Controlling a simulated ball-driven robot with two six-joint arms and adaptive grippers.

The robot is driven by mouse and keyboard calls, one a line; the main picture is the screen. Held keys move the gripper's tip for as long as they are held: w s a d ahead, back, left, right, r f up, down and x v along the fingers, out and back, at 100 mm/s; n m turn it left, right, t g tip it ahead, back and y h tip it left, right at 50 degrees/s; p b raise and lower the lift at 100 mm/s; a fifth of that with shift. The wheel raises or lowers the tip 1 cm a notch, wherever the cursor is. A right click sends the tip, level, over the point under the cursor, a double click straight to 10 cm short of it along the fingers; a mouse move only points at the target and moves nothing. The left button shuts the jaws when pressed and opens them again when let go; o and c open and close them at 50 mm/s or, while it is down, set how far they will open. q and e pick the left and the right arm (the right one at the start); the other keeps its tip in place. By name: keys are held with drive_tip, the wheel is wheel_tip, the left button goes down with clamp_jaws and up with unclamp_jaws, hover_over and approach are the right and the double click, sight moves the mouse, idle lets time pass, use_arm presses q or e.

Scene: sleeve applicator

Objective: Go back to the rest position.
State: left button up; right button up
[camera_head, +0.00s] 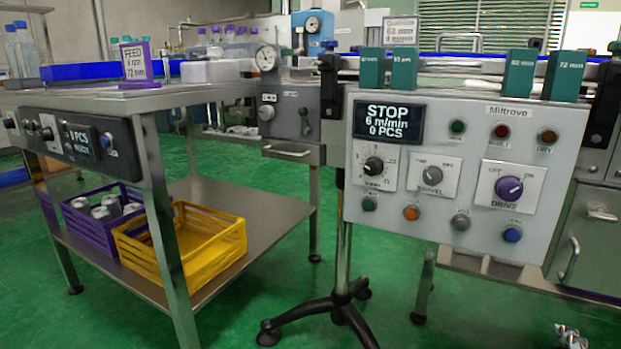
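My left gripper is not in view. A small silvery piece at the bottom right edge looks like the tip of my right gripper (571,336). It is cut off by the frame, and I cannot tell whether it is open or shut. It shows against the green floor, below the control panel, and nothing is visibly held in it. The control panel (455,165) stands on a black-footed post. Its display (389,120) reads STOP, 6 m/min, 0 PCS.
A steel table (130,98) at the left carries bottles and a purple FEED sign (136,63). Purple (75,225) and yellow (200,262) crates sit on its lower shelf. Teal blocks (519,74) stand behind the panel's top. Green floor (270,290) lies between table and post.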

drive_tip(key=s+a+f+m+g+y+p, duration=0.3)
drive_tip(key=s+f+m+g+p, duration=0.15)
drive_tip(key=s+f, duration=0.55)
drive_tip(key=s+a+f+m+g+y+p, duration=0.25)
drive_tip(key=s+f+m+g, duration=0.45)
drive_tip(key=s, duration=0.5)
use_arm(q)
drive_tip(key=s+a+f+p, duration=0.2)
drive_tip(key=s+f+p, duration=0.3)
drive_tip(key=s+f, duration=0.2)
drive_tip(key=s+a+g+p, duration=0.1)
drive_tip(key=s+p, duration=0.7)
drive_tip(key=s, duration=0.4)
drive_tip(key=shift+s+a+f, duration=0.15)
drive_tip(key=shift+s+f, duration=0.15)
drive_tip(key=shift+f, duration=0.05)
use_arm(e)
drive_tip(key=s+d+f, duration=0.1)
drive_tip(key=s+f, duration=0.1)
drive_tip(key=s, duration=0.6)
drive_tip(key=s+d+f+n+t, duration=0.1)
drive_tip(key=s+f, duration=0.1)
drive_tip(key=s, duration=0.7)
drive_tip(key=shift+s, duration=0.2)
drive_tip(key=shift+y, duration=0.25)
